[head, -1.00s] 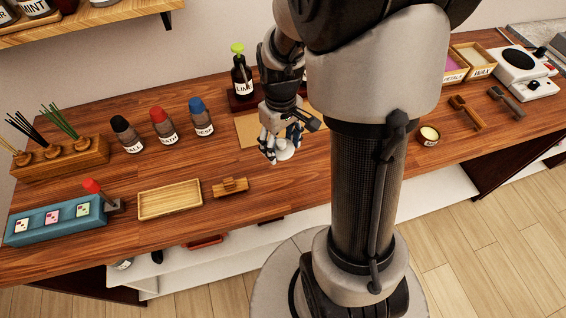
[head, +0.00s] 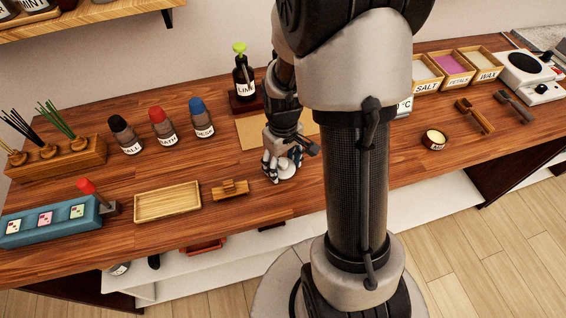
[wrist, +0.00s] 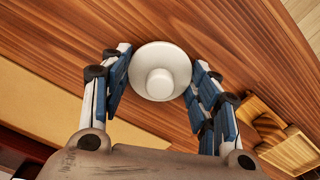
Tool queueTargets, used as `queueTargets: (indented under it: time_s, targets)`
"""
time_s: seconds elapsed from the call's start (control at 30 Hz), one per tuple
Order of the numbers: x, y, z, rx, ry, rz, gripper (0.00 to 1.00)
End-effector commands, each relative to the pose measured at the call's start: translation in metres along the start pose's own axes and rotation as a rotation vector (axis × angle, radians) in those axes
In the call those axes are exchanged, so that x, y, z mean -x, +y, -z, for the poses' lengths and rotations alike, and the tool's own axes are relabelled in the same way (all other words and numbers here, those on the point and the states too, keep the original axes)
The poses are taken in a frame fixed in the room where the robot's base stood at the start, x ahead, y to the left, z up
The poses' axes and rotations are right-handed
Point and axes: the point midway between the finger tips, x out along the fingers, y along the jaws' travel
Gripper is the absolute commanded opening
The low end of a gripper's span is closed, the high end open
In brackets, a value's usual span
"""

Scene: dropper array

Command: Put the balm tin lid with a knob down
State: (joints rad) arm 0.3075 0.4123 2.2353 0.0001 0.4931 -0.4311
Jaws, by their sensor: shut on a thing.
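The balm tin lid with a knob is a round white disc with a round knob in its middle. In the wrist view the lid (wrist: 174,58) sits between the blue-padded fingertips of my gripper (wrist: 160,72), which is shut on it. In the head view my gripper (head: 282,170) points down near the front of the wooden counter, with the lid (head: 286,174) partly hidden by the fingers. Whether the lid touches the counter I cannot tell. An open balm tin (head: 434,139) with pale contents stands on the counter at the right.
A tan mat (head: 252,132) lies behind my gripper. A wooden block with a handle (head: 231,189) and a shallow wooden tray (head: 168,202) are to its left. The dark bottle labelled LIM (head: 243,78) stands behind. Bare counter (head: 310,185) lies around the gripper.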

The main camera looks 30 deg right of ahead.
Motion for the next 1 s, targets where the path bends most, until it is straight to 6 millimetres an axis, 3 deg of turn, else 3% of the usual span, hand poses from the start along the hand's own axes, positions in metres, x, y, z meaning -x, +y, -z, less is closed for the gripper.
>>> queueTargets:
  time_s: [0.33, 0.67, 0.83, 1.0]
  targets:
    - [-0.001, 0.0, 0.0, 0.0, -0.001, 0.0, 0.76]
    - [0.0, 0.0, 0.0, 0.0, 0.0, 0.0, 0.76]
    - [0.019, 0.0, 0.001, 0.0, 0.002, -0.001, 0.76]
    - [0.056, 0.0, 0.001, 0.0, 0.003, -0.001, 0.76]
